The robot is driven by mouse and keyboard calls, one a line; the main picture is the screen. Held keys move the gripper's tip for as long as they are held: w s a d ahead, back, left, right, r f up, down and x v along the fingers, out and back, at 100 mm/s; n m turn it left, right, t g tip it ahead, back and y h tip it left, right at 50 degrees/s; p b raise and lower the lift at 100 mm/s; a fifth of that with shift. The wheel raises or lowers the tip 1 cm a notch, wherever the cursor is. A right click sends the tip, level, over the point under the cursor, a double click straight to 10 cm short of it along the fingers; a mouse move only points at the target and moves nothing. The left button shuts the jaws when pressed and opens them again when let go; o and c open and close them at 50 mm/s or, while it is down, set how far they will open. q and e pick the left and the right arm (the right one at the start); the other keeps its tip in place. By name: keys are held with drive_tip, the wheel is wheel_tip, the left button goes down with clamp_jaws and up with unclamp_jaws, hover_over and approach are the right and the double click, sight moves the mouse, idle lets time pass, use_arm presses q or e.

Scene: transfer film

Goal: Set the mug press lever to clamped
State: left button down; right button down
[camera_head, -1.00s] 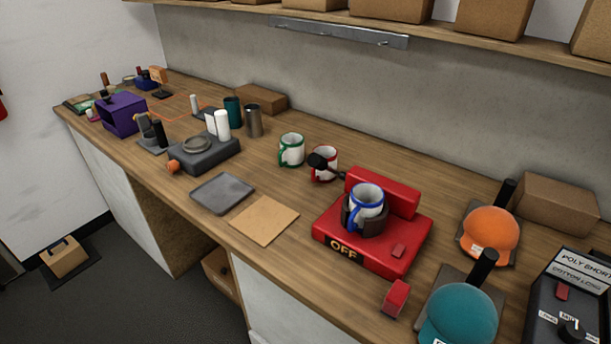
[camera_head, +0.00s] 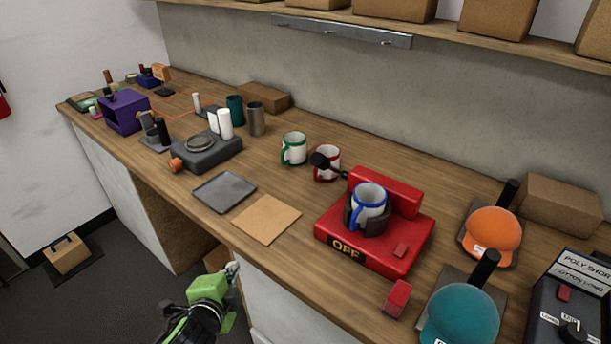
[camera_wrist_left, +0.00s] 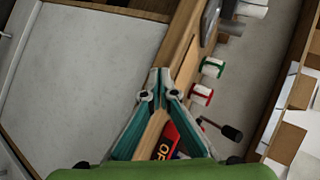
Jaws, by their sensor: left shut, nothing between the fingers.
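The red mug press (camera_head: 372,243) stands on the wooden workbench, with "OFF" on its front. A white mug with a blue rim and handle (camera_head: 368,204) sits upright in its dark cradle. The press lever, a dark rod with a black knob (camera_head: 319,160), sticks out to the left from the red back block; the knob also shows in the left wrist view (camera_wrist_left: 232,133). My left gripper (camera_head: 233,268) is shut and empty, in front of the bench's front edge, to the left of and apart from the press. My right gripper is not in view.
A green-rimmed mug (camera_head: 293,149) and a red-rimmed mug (camera_head: 327,163) stand by the lever knob. A tan square (camera_head: 267,219) and a grey tray (camera_head: 224,191) lie left of the press. Orange (camera_head: 492,236) and teal (camera_head: 460,315) cap presses stand at right.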

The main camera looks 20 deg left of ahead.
use_arm(q)
drive_tip(key=w+d+r+m+t+h, duration=0.2)
drive_tip(key=w+r+m+h, duration=0.3)
drive_tip(key=m, duration=1)
drive_tip(key=w+d+r+m+t+h, duration=0.2)
drive_tip(key=w+r+m+h, duration=0.3)
drive_tip(key=m, duration=1.1)
drive_tip(key=shift+d+r+h, duration=0.5)
drive_tip(key=shift+r+h, duration=0.4)
drive_tip(key=r+p+x, duration=0.3)
drive_tip(key=p+x, duration=0.4)
drive_tip(key=x, duration=0.5)
drive_tip(key=shift+w+d, duration=0.3)
